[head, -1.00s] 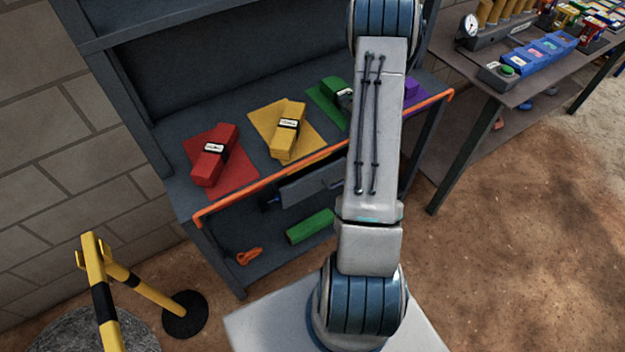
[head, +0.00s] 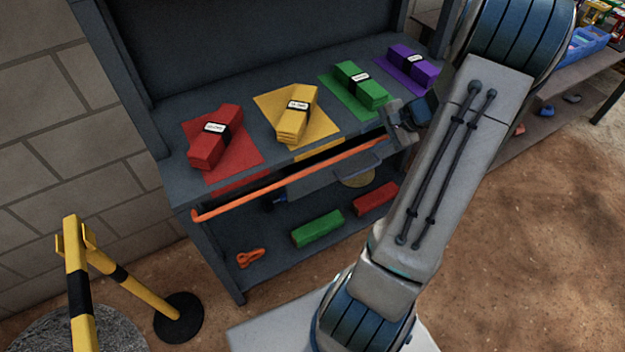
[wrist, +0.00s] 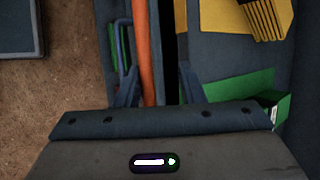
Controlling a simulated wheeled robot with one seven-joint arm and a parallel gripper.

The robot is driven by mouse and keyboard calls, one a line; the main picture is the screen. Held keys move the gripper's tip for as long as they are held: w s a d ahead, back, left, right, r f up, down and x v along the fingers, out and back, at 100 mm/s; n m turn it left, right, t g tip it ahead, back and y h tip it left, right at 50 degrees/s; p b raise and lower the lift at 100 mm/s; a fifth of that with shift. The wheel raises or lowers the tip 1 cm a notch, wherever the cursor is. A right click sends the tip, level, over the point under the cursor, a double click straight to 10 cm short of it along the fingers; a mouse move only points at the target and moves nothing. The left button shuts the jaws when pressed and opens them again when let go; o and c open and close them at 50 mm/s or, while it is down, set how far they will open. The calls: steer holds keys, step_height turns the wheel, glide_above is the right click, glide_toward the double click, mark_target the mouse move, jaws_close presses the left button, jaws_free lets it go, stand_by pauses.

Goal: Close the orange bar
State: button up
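The orange bar (head: 290,181) runs along the front of the grey shelf unit. Its left end sits near the shelf's left front corner, and a dark gap shows between bar and shelf edge, wider toward the right. My gripper (head: 397,135) is at the bar's right part, in front of the green block; the bar's far right end is hidden by the gripper and my arm. In the wrist view, the orange bar (wrist: 143,50) passes between the two open fingers of my gripper (wrist: 160,88), nearer the left finger. I cannot tell if it touches.
Red (head: 215,138), yellow (head: 298,115), green (head: 360,85) and purple (head: 412,68) blocks lie on coloured mats on the shelf. Green (head: 317,229) and red (head: 376,199) blocks lie below. A yellow-black barrier (head: 80,280) stands at left. A second table (head: 570,75) is at right.

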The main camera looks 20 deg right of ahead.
steer(key=shift+s+d+f+n+t+y+b, duration=0.2)
steer(key=shift+t+b, duration=0.25)
steer(key=shift+b, duration=0.4)
steer(key=shift+s+a+f+t+b, duration=0.15)
steer(key=shift+f+t+b, duration=0.25)
steer(key=shift+b, duration=0.4)
steer(key=shift+s+d+f+n+t+y+b, duration=0.1)
steer(key=shift+f+t+b, duration=0.1)
steer(key=shift+t+b, duration=0.45)
steer(key=s+d+f+n+t+y+b, duration=0.1)
steer(key=s+d+t+b, duration=0.25)
steer(key=s+b, duration=0.25)
steer(key=s+d+f+n+t+y+b, duration=0.1)
steer(key=s+d+t+b, duration=0.1)
steer(key=s+t+b, duration=0.3)
steer(key=w+a+r+n+g+y+p, duration=0.1)
steer(key=a+n+g+p, duration=0.1)
steer(key=a+g, duration=0.25)
steer(key=w+a+r+n+g+p, duration=0.1)
steer(key=a+r+g+p, duration=0.15)
steer(key=a, duration=0.35)
steer(key=w+a+n+g+y+p, duration=0.1)
steer(key=w+a+n+g+p, duration=0.1)
steer(key=a+g, duration=0.35)
steer(key=s+a+r+n+g+h+p, duration=0.4)
steer(key=a+r+h+p, duration=0.3)
steer(key=a+r+p, duration=0.4)
steer(key=shift+s+a+r+n+h, duration=0.3)
steer(key=shift+a+r+n, duration=0.4)
steer(key=shift+a, duration=0.45)
